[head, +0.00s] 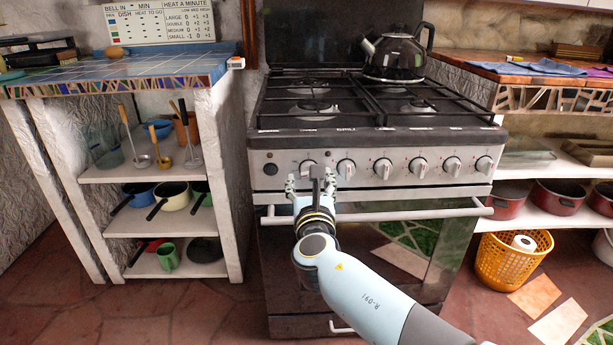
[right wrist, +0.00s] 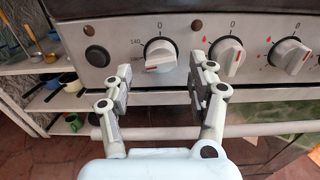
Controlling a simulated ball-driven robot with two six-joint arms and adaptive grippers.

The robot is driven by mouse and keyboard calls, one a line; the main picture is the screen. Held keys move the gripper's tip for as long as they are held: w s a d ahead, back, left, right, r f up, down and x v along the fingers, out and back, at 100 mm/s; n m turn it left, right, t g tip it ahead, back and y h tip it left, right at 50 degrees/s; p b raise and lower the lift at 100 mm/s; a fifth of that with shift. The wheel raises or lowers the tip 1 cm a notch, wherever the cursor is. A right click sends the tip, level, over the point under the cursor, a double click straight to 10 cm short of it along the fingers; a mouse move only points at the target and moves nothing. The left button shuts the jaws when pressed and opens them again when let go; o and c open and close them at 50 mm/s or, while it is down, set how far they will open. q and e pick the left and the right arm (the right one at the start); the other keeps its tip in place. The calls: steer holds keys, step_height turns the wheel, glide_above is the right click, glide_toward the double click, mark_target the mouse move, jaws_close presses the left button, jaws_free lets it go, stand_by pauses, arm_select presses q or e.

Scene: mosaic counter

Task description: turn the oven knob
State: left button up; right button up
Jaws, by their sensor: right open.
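The oven knob (right wrist: 160,55) is a white round knob with a bar grip and a red line, with temperature numbers such as 140 and 180 beside it. In the right wrist view its bar lies nearly level. In the head view this knob (head: 307,167) is near the left end of the steel panel, partly hidden by my right gripper. My right gripper (head: 318,184) is open, its fingers pointing at the panel. In the right wrist view the gripper (right wrist: 157,78) has its fingers spread to either side below the knob, with nothing between them. My left gripper is not in view.
More white knobs (right wrist: 227,58) follow close on the right, and a black button (right wrist: 97,56) is on the left. The oven door handle (head: 400,214) runs below the panel. A black kettle (head: 397,55) stands on the stove grate. Shelves flank the oven.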

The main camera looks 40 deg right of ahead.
steer(key=shift+x, duration=1.35)
steer(key=c, duration=1.1)
steer(key=shift+c, duration=0.2)
